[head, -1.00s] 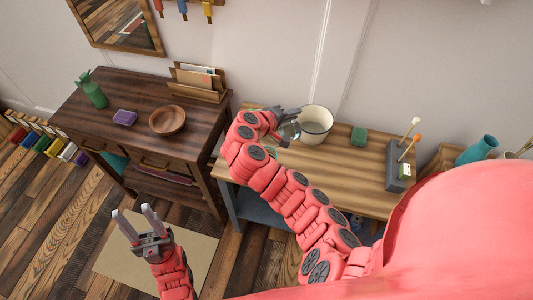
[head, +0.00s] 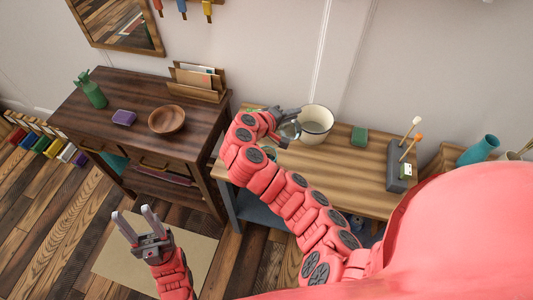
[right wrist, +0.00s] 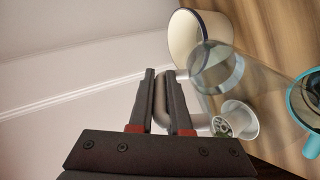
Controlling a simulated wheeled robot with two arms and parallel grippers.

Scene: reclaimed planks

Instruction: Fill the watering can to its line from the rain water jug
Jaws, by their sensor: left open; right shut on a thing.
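My right gripper (right wrist: 163,100) is shut on the pale handle (right wrist: 160,102) of a clear jug (right wrist: 245,75) with some water showing in it. The jug also shows in the head view (head: 289,131), at the gripper's tip over the wooden bench. I cannot tell its exact tilt. A teal vessel with a handle (right wrist: 312,103), perhaps the watering can, is cut off at the right edge of the right wrist view; its fill line is not visible. In the head view it is mostly hidden by my right arm. My left gripper (head: 137,226) is open and empty, above the floor.
A cream pot with a dark rim (head: 316,124) stands beside the jug on the bench (head: 345,170). A small white dish (right wrist: 236,120) is close by. A green block (head: 359,136) and a grey holder (head: 399,178) are to the right. A dark cabinet (head: 145,90) stands left.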

